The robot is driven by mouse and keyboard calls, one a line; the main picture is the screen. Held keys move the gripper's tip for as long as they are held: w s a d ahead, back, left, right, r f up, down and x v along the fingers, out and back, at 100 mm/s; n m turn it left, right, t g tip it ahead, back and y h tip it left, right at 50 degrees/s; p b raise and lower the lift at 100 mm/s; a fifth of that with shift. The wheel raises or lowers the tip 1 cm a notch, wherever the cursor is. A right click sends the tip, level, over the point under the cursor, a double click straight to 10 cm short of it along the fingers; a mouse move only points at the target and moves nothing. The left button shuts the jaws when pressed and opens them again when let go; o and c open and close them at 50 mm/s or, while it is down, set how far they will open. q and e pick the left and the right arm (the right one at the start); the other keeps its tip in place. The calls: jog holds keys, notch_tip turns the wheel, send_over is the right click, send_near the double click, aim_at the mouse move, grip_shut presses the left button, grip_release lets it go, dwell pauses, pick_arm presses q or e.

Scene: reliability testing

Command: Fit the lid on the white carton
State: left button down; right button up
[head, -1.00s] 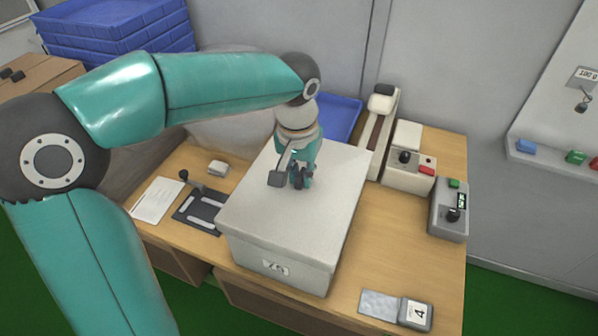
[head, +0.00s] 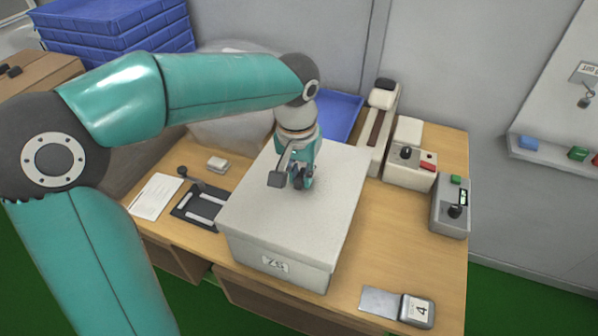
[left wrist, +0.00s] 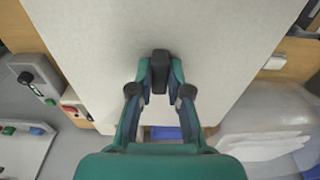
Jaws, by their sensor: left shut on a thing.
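The white carton (head: 285,268) stands on the wooden table with a number label on its front. The pale lid (head: 325,195) lies over the carton's top, lined up with its sides. I cannot tell whether it sits fully down all round. My left gripper (head: 300,182) points down at the middle of the lid. In the left wrist view my left gripper (left wrist: 160,85) is shut on the lid's dark knob (left wrist: 160,66), which stands between the two fingertips. The lid (left wrist: 225,45) fills most of that view. My right gripper is not in view.
A black fixture (head: 200,207) and a white sheet (head: 156,194) lie left of the carton. Control boxes (head: 450,207) stand at the right. A number 4 plate (head: 417,310) lies at the front right. Blue trays (head: 115,30) are stacked behind. Bare tabletop shows right of the carton.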

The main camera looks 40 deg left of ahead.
pick_arm(q)
jog(key=shift+f+b, duration=0.45)
jog(key=shift+f, duration=0.15)
dwell(0.7)
dwell(0.4)
jog(key=c, duration=1)
grip_release()
jog(key=shift+c, duration=0.2)
jog(key=shift+o, duration=0.3)
jog(key=o, duration=0.4)
jog(key=shift+r+p, duration=3)
jog(key=shift+r, duration=0.55)
